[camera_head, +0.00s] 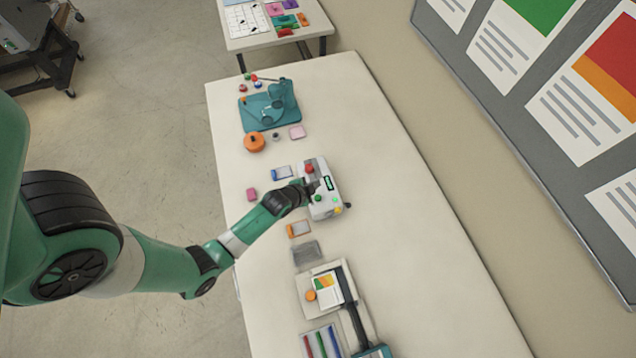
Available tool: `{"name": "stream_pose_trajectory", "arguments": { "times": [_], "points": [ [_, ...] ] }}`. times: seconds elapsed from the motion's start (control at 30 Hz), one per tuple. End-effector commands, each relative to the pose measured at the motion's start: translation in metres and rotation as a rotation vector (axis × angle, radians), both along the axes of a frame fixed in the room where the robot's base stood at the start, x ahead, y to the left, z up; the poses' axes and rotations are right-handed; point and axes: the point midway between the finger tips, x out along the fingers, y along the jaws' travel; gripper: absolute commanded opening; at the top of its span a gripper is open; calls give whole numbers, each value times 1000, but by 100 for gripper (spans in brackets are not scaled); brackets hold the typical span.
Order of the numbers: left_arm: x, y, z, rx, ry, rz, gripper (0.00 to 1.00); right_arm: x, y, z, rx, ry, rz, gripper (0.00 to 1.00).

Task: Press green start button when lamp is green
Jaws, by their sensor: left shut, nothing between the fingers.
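A white control box (329,203) stands on the long table. It has a red button (309,169) at its far end, a small dark display with green marks (328,183), and a green round button (319,198) nearer the front. A small yellow-green spot (337,210) shows at its near right corner; I cannot tell if it is the lamp. My left gripper (309,187) is shut and empty. Its tips reach over the left side of the box, close to the green button; I cannot tell if they touch. My right gripper is out of view.
Beyond the box lie an orange roll (254,141) and a teal tray (257,122) with a teal device. Nearer stand a grey block (307,254), a paper trimmer (352,305) and a pen tray (308,346). The table's right side is clear.

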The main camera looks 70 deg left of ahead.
Motion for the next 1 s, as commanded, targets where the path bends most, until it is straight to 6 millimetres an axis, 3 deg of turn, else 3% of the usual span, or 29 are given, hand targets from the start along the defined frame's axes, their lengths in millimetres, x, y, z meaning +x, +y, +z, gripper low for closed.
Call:
{"name": "stream_pose_trajectory", "arguments": {
  "times": [0.53, 1.0],
  "points": [
    [0, 0, -76, 0, -1, -1, 0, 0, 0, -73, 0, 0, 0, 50],
    [0, 0, -82, 0, 0, 0, 0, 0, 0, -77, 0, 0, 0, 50]
  ]
}}
